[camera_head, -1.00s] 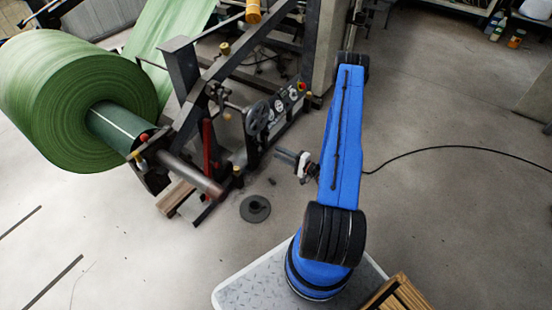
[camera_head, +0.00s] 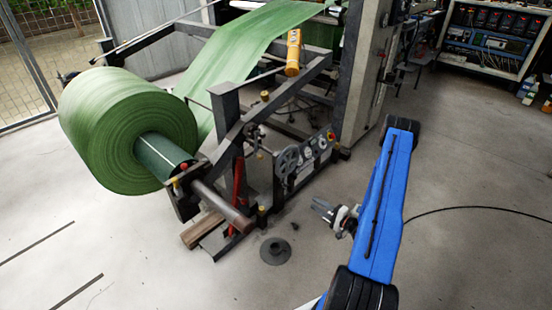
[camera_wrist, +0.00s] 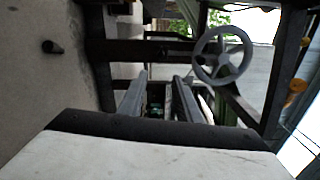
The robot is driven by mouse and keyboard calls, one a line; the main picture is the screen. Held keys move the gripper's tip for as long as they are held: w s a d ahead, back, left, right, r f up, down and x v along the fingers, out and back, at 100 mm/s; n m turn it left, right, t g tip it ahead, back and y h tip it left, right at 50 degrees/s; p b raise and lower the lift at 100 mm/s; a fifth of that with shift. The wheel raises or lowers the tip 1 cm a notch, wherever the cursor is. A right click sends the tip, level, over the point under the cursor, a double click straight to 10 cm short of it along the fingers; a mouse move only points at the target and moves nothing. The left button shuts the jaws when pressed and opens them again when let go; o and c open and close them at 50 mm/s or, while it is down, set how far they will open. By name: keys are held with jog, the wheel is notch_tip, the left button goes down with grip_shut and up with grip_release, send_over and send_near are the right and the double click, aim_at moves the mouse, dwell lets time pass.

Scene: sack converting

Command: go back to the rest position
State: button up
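My gripper (camera_head: 322,211) shows small at the left side of my blue arm in the head view. It hangs in front of the machine's control panel, apart from it in the picture. In the wrist view its two grey fingers (camera_wrist: 160,92) stand apart with a gap between them. Nothing is held in the gap; dark machine parts show behind it. The tip details are too small to tell in the head view.
The unwinding machine's frame (camera_head: 226,135) carries a large green roll (camera_head: 115,130) on a shaft. A handwheel (camera_head: 287,161) sits beside the control panel (camera_head: 313,157); a handwheel also shows in the wrist view (camera_wrist: 222,55). A dark round base (camera_head: 275,251) lies on the floor. A cable (camera_head: 470,208) runs right across open floor.

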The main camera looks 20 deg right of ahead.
jog(key=a+r+n+g+y, duration=0.45)
jog(key=a+r, duration=0.45)
jog(key=r, duration=0.4)
jog(key=a+r+n+g+y, duration=0.35)
jog(key=a+r+g, duration=0.4)
jog(key=r, duration=0.65)
jog(key=s+a+r+n+g+h, duration=0.65)
jog(key=s+a+r, duration=0.75)
jog(key=s+r, duration=0.3)
jog(key=s+d+r+t+h, duration=0.1)
jog(key=s+r+t+h, duration=0.2)
jog(key=s, duration=0.4)
jog(key=s+d+r+t+h, duration=0.2)
jog(key=s+r+t+h, duration=0.1)
jog(key=s+r+h, duration=0.2)
jog(key=s+r, duration=0.1)
jog(key=s, duration=0.1)
jog(key=shift+s+t, duration=0.3)
jog(key=shift+t, duration=0.05)
